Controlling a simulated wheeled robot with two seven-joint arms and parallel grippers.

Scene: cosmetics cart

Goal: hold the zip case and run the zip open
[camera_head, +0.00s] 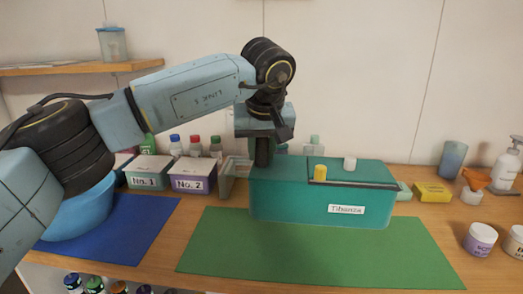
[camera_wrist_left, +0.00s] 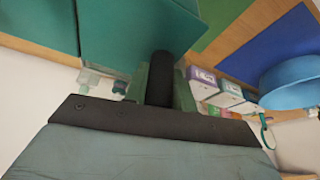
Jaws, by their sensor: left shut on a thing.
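The zip case (camera_head: 275,205) is a teal box with a white label, standing on a green mat (camera_head: 330,255). A dark zip track runs along its top near the front edge. A yellow pull (camera_head: 319,173) stands at the left end of the track, and a white knob (camera_head: 350,163) stands farther back. My left gripper (camera_head: 263,152) points down at the case's left rear top and is shut on a black upright grip there. In the left wrist view the black grip (camera_wrist_left: 160,78) shows against the teal case (camera_wrist_left: 125,35). The right gripper is out of view.
Boxes labelled No. 1 (camera_head: 149,172) and No. 2 (camera_head: 192,176) and several bottles stand behind, to the left. A blue bowl (camera_head: 80,222) is on a blue mat (camera_head: 140,225). A yellow box (camera_head: 432,192) and jars (camera_head: 480,238) are at right. The green mat's front is clear.

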